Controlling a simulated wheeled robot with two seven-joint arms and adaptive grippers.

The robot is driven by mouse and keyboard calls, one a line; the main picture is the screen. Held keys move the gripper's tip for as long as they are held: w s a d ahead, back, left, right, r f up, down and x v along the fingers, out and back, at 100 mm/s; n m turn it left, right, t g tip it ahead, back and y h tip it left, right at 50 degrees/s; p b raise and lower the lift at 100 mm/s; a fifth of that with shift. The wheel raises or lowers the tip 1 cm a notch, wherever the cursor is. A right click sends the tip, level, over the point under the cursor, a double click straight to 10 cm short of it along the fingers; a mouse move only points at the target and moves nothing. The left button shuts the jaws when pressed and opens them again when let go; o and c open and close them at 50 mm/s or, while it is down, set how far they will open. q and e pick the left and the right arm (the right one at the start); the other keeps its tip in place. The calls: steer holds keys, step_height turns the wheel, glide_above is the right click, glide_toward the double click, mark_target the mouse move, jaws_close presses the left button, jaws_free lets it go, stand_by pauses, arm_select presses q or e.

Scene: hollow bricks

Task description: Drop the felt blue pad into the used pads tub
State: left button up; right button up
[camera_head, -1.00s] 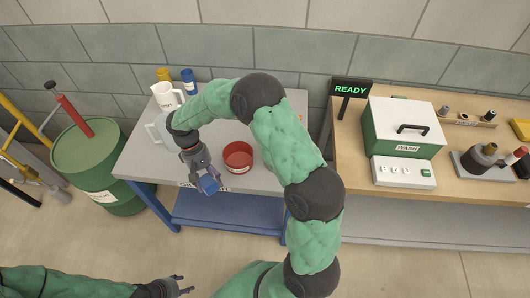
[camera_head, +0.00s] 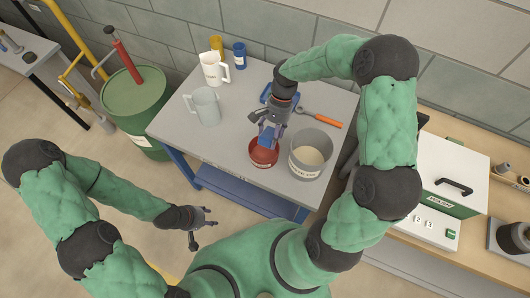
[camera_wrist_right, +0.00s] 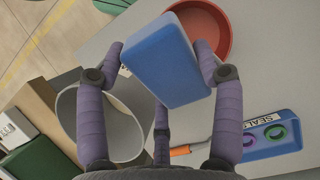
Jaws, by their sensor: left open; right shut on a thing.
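My right gripper (camera_head: 268,128) is shut on the blue pad (camera_head: 268,136), which shows as a thick blue block (camera_wrist_right: 165,60) between the fingers in the right wrist view. The pad is held above the table, overlapping the red round tub (camera_head: 264,156) in both views. A grey round tub (camera_head: 311,158) with a pale inside and a label stands just right of it; the label is too small to read. My left gripper (camera_head: 203,229) is open and empty in front of the table.
The grey table (camera_head: 225,145) holds a clear jug (camera_head: 205,106), a white jug (camera_head: 214,69), yellow and blue containers at the back, and an orange-handled wrench (camera_head: 325,119). A blue "SEALS" tray (camera_wrist_right: 290,124) is partly behind my gripper. The wash box (camera_head: 445,165) stands right.

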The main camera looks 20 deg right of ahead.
steer(key=shift+w+f+b, duration=0.1)
steer(key=shift+f+b, duration=1.15)
steer(key=shift+f, duration=0.7)
steer(key=o, duration=1.1)
steer(key=shift+r, duration=0.1)
steer(key=v, duration=1.2)
